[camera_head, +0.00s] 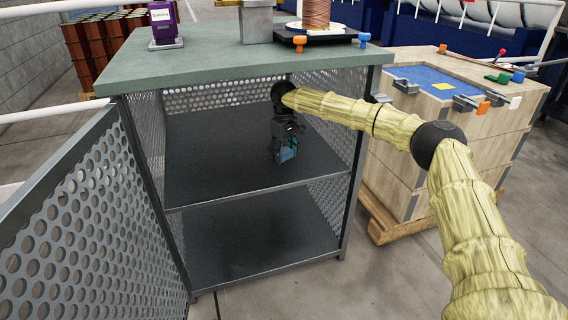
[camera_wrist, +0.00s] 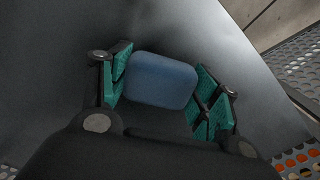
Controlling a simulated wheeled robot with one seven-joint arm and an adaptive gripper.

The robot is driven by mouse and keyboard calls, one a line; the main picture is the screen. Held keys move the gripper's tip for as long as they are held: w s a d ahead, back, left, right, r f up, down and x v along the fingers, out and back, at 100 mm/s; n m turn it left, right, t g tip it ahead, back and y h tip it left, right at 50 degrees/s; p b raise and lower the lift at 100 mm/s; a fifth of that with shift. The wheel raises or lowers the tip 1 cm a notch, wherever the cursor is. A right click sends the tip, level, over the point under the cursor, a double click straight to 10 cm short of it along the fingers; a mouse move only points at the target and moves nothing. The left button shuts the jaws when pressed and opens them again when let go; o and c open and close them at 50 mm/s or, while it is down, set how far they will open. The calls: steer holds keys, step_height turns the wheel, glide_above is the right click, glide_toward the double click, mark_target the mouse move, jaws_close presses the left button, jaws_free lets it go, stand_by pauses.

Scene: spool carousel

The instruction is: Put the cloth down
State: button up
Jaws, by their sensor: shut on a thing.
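A folded blue cloth (camera_wrist: 162,80) sits between the green-padded fingers of my gripper (camera_wrist: 165,88) in the wrist view. It looks like a small rounded pad. In the head view my gripper (camera_head: 286,153) is inside the cabinet, over its dark upper shelf (camera_head: 215,165), and points down. The cloth (camera_head: 290,152) shows there only as a small bluish patch at the fingertips. My gripper is shut on the cloth. I cannot tell whether the cloth touches the shelf.
The mesh cabinet door (camera_head: 75,225) stands open at the left. Perforated side walls and the green top (camera_head: 225,62) enclose the upper shelf. The shelf around my gripper is clear. A wooden crate (camera_head: 400,165) stands at the right.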

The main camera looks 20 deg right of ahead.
mark_target(284, 167)
steer(key=shift+f+b, duration=0.7)
steer(key=shift+f, duration=1.1)
steer(key=o, duration=1.1)
steer(key=shift+c, duration=0.2)
steer(key=shift+r+p, duration=1.35)
steer(key=shift+r, duration=2.45)
